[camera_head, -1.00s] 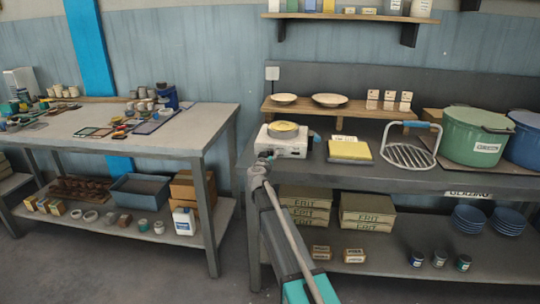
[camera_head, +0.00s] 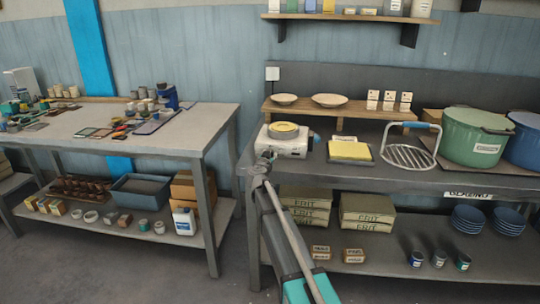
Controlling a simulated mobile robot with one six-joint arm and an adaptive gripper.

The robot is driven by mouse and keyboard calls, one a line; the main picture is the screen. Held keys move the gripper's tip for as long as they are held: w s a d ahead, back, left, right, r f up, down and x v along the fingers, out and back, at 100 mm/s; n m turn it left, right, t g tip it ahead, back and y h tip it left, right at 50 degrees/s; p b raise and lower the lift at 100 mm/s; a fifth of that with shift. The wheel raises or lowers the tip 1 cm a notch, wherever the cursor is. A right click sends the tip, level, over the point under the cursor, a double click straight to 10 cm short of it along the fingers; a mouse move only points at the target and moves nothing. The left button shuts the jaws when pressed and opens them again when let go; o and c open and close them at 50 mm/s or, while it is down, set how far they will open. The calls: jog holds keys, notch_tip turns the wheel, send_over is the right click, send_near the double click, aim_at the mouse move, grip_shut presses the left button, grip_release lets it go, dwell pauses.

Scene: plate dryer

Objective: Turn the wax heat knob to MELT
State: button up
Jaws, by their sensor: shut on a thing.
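The wax heater is a small white box (camera_head: 293,149) with a round yellow-topped pan (camera_head: 284,130) on it. It stands at the left end of the right-hand bench. My gripper (camera_head: 267,156) is at the heater's front left corner, at the height of its front face. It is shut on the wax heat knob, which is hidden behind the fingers. The knob's pointer and the MELT mark cannot be made out at this size.
A yellow block on a dark tray (camera_head: 363,159), a wire rack (camera_head: 410,157) and a green pot (camera_head: 473,138) stand to the right on the bench. Bowls sit on a low wooden riser (camera_head: 350,108) behind. The floor between the two benches is clear.

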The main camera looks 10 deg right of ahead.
jog(key=shift+m, duration=0.3)
jog(key=o, duration=1.1)
jog(key=shift+o, duration=0.2)
jog(key=shift+s, duration=0.1)
jog(key=v, duration=0.7)
jog(key=shift+s, duration=0.15)
jog(key=shift+a, duration=0.1)
